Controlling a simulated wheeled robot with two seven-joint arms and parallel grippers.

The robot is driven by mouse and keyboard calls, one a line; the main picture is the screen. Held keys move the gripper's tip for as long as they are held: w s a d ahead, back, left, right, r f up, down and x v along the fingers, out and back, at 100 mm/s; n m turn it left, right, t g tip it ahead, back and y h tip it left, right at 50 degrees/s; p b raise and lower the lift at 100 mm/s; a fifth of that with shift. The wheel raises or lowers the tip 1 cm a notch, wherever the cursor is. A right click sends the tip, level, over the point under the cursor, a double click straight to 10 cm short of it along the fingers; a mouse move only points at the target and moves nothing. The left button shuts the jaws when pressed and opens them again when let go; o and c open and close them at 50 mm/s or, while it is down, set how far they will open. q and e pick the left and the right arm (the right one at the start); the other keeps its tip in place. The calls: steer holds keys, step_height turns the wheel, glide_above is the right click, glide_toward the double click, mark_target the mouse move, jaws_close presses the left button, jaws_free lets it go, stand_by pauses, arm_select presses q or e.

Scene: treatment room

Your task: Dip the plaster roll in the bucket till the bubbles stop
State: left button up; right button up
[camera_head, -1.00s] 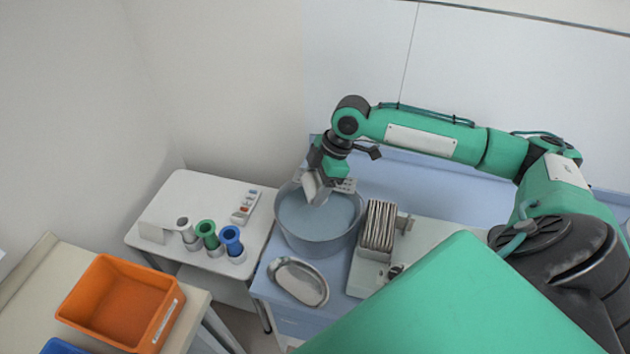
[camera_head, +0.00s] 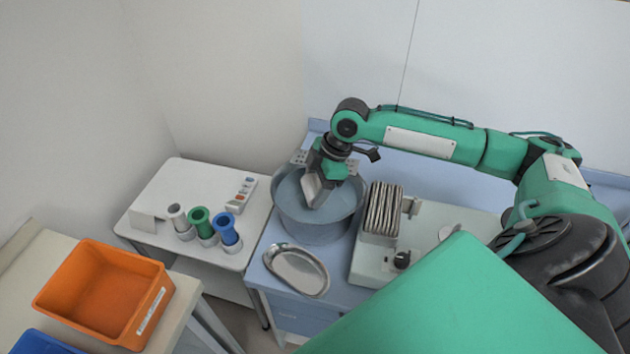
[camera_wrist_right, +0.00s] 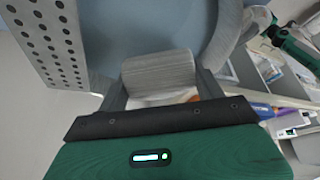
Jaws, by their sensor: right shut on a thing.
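The grey bucket (camera_head: 315,232) stands on the blue-topped table, with grey-blue water inside. My right gripper (camera_head: 318,196) points down inside the bucket's rim. In the right wrist view it is shut on the pale grey plaster roll (camera_wrist_right: 158,72), held between its two fingers. In the head view the roll is mostly hidden by the gripper, and I cannot tell how deep it sits in the water. No bubbles can be made out. A perforated metal plate (camera_wrist_right: 52,40) is close beside the gripper, at the bucket's back rim. My left gripper is not in view.
A steel kidney dish (camera_head: 297,270) lies in front of the bucket. A device with a stack of grey plates (camera_head: 383,210) stands right of it. A white side table (camera_head: 185,185) holds coloured rolls and a remote. An orange bin (camera_head: 105,295) is at lower left.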

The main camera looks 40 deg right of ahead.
steer(key=shift+f+b, duration=1.2)
steer(key=shift+f, duration=3.15)
stand_by(1.6)
step_height(320, 180, up, 17)
steer(key=p, duration=1.7)
steer(key=shift+r, duration=0.1)
